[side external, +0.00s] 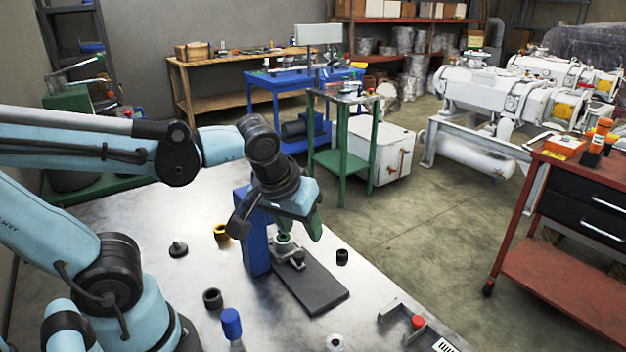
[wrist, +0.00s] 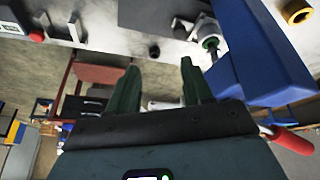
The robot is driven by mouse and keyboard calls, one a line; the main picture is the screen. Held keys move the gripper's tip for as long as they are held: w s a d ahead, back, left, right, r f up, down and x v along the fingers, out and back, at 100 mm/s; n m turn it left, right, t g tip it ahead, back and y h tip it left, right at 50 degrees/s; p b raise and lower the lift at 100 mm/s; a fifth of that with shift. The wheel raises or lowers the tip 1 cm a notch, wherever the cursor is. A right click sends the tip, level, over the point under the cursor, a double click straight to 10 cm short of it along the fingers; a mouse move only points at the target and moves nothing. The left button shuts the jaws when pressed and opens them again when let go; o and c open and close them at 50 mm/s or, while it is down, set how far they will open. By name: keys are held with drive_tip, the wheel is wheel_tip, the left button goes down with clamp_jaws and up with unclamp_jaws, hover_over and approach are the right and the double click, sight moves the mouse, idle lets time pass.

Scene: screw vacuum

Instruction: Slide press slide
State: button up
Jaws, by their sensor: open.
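The blue press (side external: 254,240) stands on the metal table, and its blue body (wrist: 268,50) fills the upper right of the wrist view. A dark flat slide plate (side external: 318,288) extends from its foot toward the front right. A silver fitting with a green part (side external: 287,247) sits at the press end of the plate; it also shows in the wrist view (wrist: 205,32). My gripper (side external: 313,224) is above the plate, beside the press. Its two green fingers are apart and empty in the wrist view (wrist: 160,68). The press top is partly hidden behind my wrist.
Loose on the table are a blue cylinder (side external: 231,324), black rings (side external: 212,299), a yellow ring (side external: 221,232) and a black knob (side external: 178,249). A red button (side external: 417,322) is at the front right. A red handle (wrist: 290,141) shows beside my gripper in the wrist view.

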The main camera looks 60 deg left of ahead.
sight(299, 254)
drive_tip(key=shift+w+a+f+n+g+y, duration=0.35)
drive_tip(key=shift+a+f+n, duration=0.45)
drive_tip(key=shift+f, duration=0.95)
drive_tip(key=shift+w+a+f+n+g+y, duration=0.25)
drive_tip(key=shift+w+a+f+n+y, duration=0.25)
drive_tip(key=shift+f+n, duration=0.9)
drive_tip(key=shift+w+a+f+n+g+y, duration=0.4)
drive_tip(key=shift+a+f, duration=0.4)
drive_tip(key=shift+f, duration=1.3)
clamp_jaws()
